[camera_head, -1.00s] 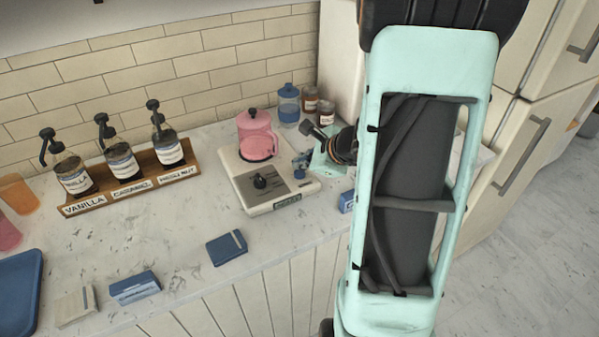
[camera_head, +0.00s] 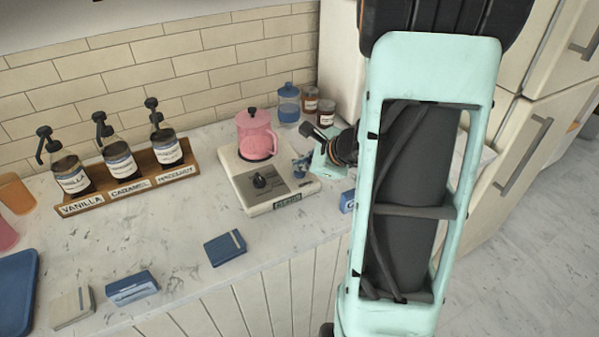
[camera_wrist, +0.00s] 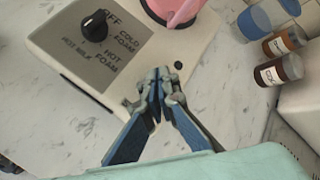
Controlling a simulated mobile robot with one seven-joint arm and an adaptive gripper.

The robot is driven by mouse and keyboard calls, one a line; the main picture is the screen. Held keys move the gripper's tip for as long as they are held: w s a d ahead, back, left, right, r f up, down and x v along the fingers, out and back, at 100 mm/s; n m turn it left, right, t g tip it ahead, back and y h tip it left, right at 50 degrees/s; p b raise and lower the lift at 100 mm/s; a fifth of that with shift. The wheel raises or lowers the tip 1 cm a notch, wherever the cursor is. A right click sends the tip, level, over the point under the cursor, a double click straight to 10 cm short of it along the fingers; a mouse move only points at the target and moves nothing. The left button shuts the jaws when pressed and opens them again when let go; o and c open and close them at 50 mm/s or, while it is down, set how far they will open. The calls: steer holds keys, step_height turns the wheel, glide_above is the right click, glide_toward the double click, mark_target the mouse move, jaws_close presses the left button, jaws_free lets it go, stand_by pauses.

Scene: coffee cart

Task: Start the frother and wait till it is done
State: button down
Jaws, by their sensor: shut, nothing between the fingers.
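The frother is a cream base (camera_head: 228,160) with a grey panel, a black knob (camera_head: 260,181) and a small display (camera_head: 288,200) on its front edge. A pink lidded pitcher (camera_head: 256,135) stands on its back part. In the wrist view the knob (camera_wrist: 94,25) is at the upper left, by the OFF, COLD FOAM, HOT FOAM and HOT MILK labels; its exact setting is hard to read. My gripper (camera_wrist: 164,76) is shut and empty, its tips over the base's edge, right of the panel and apart from the knob. In the head view my gripper (camera_head: 300,168) is small, at the base's right side.
A wooden rack (camera_head: 128,189) with vanilla, caramel and hazelnut pump bottles stands at left. A blue-lidded jar (camera_head: 288,104) and small brown jars (camera_head: 326,116) stand behind. Blue boxes (camera_head: 225,248) lie near the counter's front edge. The counter between rack and frother is clear.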

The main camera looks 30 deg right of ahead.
mark_target(302, 173)
steer(key=shift+f+b, duration=0.45)
steer(key=shift+b, duration=0.1)
stand_by(0.4)
steer(key=shift+r+p, duration=0.65)
steer(key=shift+r, duration=0.3)
steer(key=shift+r, duration=0.1)
step_height(302, 173, up, 5)
steer(key=p, duration=0.4)
steer(key=shift+d, duration=0.1)
stand_by(0.7)
